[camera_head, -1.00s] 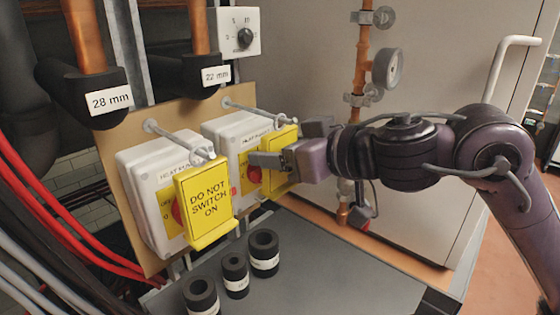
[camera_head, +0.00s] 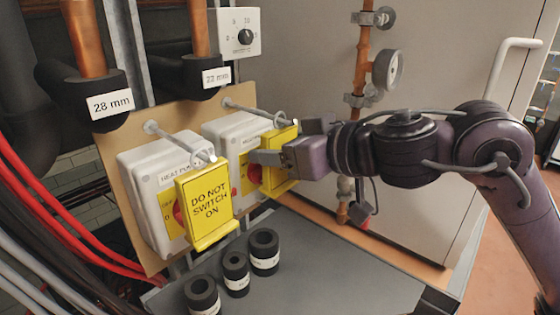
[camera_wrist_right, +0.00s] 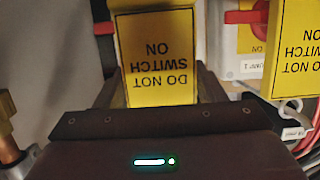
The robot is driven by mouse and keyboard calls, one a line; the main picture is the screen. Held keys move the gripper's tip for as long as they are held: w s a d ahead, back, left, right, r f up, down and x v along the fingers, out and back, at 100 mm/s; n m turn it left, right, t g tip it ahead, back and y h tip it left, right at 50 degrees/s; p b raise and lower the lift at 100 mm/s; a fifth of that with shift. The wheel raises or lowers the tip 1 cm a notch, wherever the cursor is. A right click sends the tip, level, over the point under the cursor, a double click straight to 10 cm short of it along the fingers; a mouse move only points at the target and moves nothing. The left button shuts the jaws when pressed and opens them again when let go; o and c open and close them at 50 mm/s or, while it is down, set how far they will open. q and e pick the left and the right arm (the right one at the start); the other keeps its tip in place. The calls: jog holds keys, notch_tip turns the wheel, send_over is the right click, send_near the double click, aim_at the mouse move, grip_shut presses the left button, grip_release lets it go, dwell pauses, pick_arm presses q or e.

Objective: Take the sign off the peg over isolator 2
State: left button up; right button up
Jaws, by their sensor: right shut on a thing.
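Two white isolators stand side by side on a tan board. The right one (camera_head: 225,132) has a yellow sign (camera_head: 284,172) in front of it, by the end of its peg (camera_head: 245,109). My right gripper (camera_head: 287,146) is shut on this sign, with one finger on each side. In the right wrist view, the sign (camera_wrist_right: 158,55) sits upside down between the fingers, reading DO NOT SWITCH ON. Whether it still touches the peg is hard to tell. The left isolator (camera_head: 145,165) has its own sign (camera_head: 205,205) hanging from its peg (camera_head: 175,138). My left gripper is not in view.
Several black insulation rings (camera_head: 236,273) stand on a grey surface (camera_head: 330,275) below the isolators. A copper pipe with a gauge (camera_head: 387,69) runs up behind my right gripper. Red cables (camera_head: 60,230) hang at left. A white handle (camera_head: 510,55) is at right.

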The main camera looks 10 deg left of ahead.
jog(key=shift+d+r, duration=0.15)
jog(key=shift+r, duration=0.25)
jog(key=shift+c, duration=0.3)
jog(key=shift+s+d, duration=0.65)
jog(key=shift+d, duration=0.1)
jog(key=shift+a+f, duration=0.1)
jog(key=s+d, duration=0.3)
jog(key=d, duration=0.2)
jog(key=shift+s, duration=0.25)
dwell(0.6)
